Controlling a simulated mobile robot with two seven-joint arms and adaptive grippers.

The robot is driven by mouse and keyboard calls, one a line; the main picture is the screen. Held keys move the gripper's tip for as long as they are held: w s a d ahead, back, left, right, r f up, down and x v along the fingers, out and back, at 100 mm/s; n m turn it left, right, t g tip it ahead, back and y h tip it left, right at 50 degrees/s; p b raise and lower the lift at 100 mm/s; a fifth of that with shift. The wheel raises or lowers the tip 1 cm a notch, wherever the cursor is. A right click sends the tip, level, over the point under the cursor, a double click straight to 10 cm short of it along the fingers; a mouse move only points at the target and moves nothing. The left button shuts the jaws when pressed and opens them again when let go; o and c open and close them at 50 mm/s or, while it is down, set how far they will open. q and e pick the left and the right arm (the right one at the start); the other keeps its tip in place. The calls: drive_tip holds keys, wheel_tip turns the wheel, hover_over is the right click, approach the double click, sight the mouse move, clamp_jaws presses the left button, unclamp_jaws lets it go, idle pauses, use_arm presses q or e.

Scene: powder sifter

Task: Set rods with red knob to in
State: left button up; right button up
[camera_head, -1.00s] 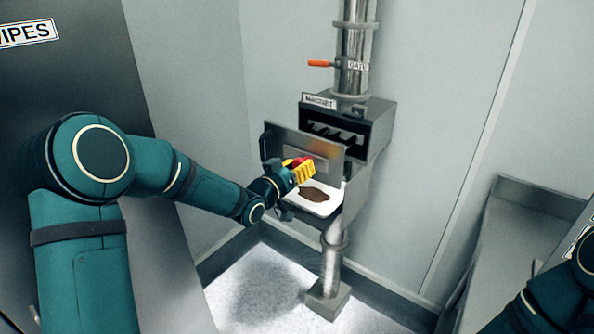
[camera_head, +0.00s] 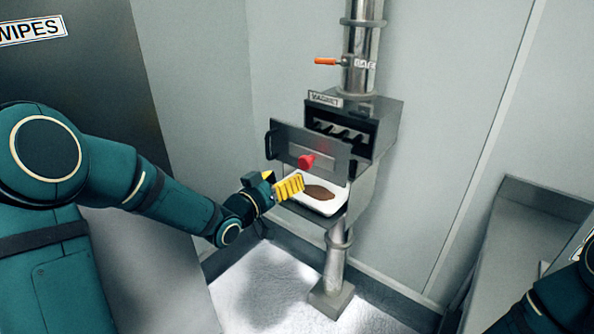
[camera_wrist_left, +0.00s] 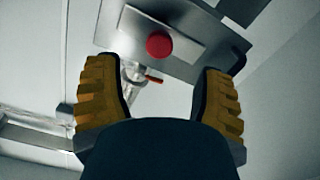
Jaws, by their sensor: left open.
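A red knob (camera_head: 307,161) sticks out from the front of a grey metal plate (camera_head: 290,143), which stands in front of the dark magnet housing (camera_head: 385,112). Short rods (camera_head: 340,133) show inside the housing's opening behind the plate. My left gripper (camera_head: 289,187) has yellow fingers and is open and empty, a little below and left of the knob. In the left wrist view the red knob (camera_wrist_left: 159,45) lies ahead, beyond the two spread fingers (camera_wrist_left: 160,90), apart from both. My right arm shows at the lower right edge, but its gripper is outside the picture.
A white tray (camera_head: 336,205) with brown powder (camera_head: 319,192) sits just below the plate, close to my left gripper. An orange-handled lever (camera_head: 325,61) is on the pipe above. A grey bench (camera_head: 510,230) stands at the right.

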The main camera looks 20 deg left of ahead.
use_arm(q)
drive_tip(key=v, duration=0.3)
drive_tip(key=shift+s+a, duration=0.15)
drive_tip(key=shift+s, duration=0.2)
drive_tip(key=s+d+f+n+g+y, duration=0.1)
drive_tip(key=s+d+f+g, duration=0.15)
drive_tip(key=f, duration=0.75)
drive_tip(key=s+d+f+n+g+y, duration=0.15)
drive_tip(key=d+f+g, duration=0.25)
drive_tip(key=f, duration=0.5)
drive_tip(key=s+d+f+g, duration=0.3)
drive_tip(key=s+f+g, duration=0.1)
drive_tip(key=s+f, duration=0.3)
drive_tip(key=s+d+f+g, duration=0.4)
drive_tip(key=s+f, duration=0.4)
drive_tip(key=s, duration=0.2)
drive_tip(key=shift+f+g, duration=0.25)
drive_tip(key=shift+g, duration=0.2)
drive_tip(key=shift+s+d+m, duration=0.1)
drive_tip(key=shift+m, duration=0.15)
